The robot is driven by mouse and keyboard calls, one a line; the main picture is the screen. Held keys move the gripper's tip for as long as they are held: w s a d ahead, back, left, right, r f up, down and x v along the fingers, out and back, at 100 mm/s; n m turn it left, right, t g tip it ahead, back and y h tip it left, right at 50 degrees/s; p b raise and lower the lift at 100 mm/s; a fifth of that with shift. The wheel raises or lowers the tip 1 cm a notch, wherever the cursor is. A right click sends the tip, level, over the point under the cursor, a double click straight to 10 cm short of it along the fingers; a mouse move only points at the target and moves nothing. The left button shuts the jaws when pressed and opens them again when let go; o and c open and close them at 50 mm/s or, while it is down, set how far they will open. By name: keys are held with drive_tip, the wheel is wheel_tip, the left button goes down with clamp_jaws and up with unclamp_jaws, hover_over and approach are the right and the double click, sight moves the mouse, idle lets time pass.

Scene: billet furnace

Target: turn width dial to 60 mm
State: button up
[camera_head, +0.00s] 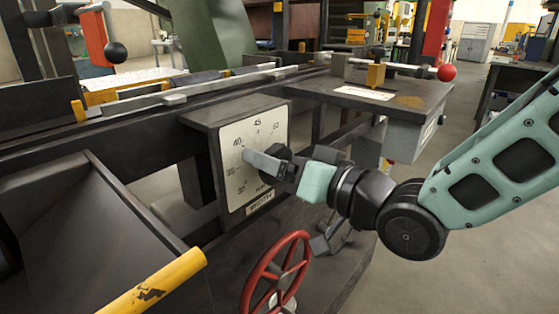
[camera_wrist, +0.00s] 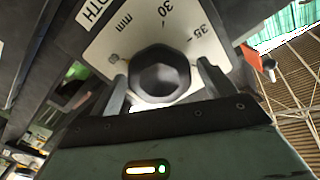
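The width dial is a pale plate (camera_head: 235,185) marked WIDTH, with a number scale and a dark faceted knob (camera_head: 277,152). Numbers near 30 to 50 are readable; 60 is not seen. My gripper (camera_head: 275,165) is at the plate. In the wrist view the knob (camera_wrist: 160,76) lies between my two grey fingers (camera_wrist: 165,88), one on each side. Narrow gaps seem to show beside the knob, and contact cannot be judged. A grey bar left of the knob in the head view looks like one finger. The dial's pointer cannot be made out.
A red handwheel (camera_head: 275,275) stands just below the dial. A table (camera_head: 420,92) with a red-knobbed lever (camera_head: 446,72) is at the right. A yellow-edged chute (camera_head: 155,280) is at the lower left. Open floor lies at the right.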

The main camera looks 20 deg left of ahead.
drive_tip(key=b+v, duration=1.1)
drive_tip(key=v, duration=0.6)
drive_tip(key=shift+d+b, duration=0.2)
drive_tip(key=shift+b, duration=0.1)
